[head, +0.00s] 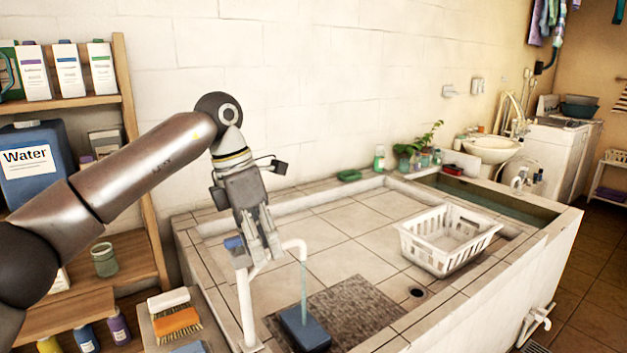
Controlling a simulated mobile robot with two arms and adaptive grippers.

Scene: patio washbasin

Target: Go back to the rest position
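My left gripper (262,248) points down beside the white tap (246,305) at the near left edge of the tiled basin. Its fingers look close together, but I cannot tell whether they are open or shut. The tap's blue handle (233,243) shows just left of the fingers; I cannot tell whether they touch it. A thin stream of water (304,280) falls from the spout onto a blue block (303,330), perhaps a sponge, on the dark wet patch of the basin floor. My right gripper is not in view.
A white basket (448,240) stands at the right of the basin (335,232). A wooden shelf (130,140) with a blue water jug (35,160) and bottles is at left. Brushes (176,322) lie on a stand at lower left. The basin's middle is clear.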

